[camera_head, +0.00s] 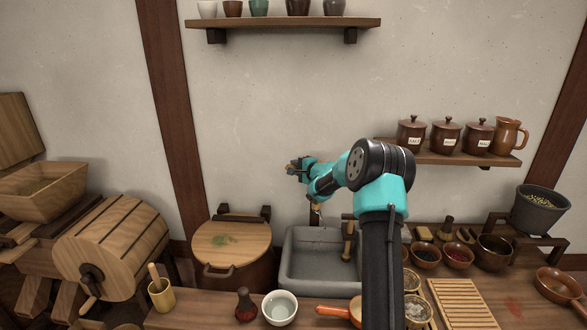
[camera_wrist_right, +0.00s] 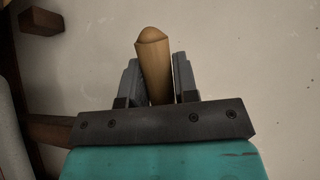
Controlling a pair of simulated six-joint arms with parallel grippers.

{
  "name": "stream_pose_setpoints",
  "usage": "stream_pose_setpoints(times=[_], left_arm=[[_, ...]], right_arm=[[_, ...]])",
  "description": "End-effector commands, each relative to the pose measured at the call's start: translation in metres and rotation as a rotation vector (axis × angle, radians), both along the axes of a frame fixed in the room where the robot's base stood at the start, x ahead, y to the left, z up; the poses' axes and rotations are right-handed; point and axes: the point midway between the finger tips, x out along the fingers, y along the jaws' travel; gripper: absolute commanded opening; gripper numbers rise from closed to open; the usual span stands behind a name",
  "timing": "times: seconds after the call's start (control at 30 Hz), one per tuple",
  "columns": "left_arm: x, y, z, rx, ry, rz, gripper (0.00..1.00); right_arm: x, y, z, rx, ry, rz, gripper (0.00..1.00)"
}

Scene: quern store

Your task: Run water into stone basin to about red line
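The grey stone basin (camera_head: 290,268) stands at the back of the counter, below the wall. My right gripper (camera_head: 293,169) is raised above the basin's back, near the wall. In the right wrist view, a rounded wooden handle (camera_wrist_right: 154,62) stands between the fingers of my right gripper (camera_wrist_right: 158,80), which sit close against both its sides. My left gripper is out of view.
A wooden-lidded pot (camera_head: 232,245) stands left of the basin. A pale bowl (camera_head: 280,308) and an orange-handled pan (camera_head: 335,311) are in front. A wooden upright tool (camera_head: 348,240) is at its right side. Small bowls (camera_head: 458,256) crowd the right counter.

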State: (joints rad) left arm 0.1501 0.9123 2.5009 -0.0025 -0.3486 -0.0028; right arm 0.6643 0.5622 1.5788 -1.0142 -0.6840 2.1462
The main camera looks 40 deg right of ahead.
Motion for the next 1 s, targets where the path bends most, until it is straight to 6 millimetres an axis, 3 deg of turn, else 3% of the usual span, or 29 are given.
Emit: stream_pose_setpoints(times=[0.23, 0.57, 0.77, 1.0], left_arm=[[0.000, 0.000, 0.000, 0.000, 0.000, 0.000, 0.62], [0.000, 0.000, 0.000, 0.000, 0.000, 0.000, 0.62], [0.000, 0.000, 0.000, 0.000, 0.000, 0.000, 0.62], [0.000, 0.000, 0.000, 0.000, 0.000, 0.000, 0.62]], right_arm=[[0.000, 0.000, 0.000, 0.000, 0.000, 0.000, 0.51], [-0.003, 0.001, 0.000, 0.000, 0.001, 0.001, 0.51], [-0.022, 0.001, 0.004, -0.001, 0.001, 0.001, 0.51], [-0.066, 0.002, 0.011, 0.000, 0.001, -0.002, 0.51]])
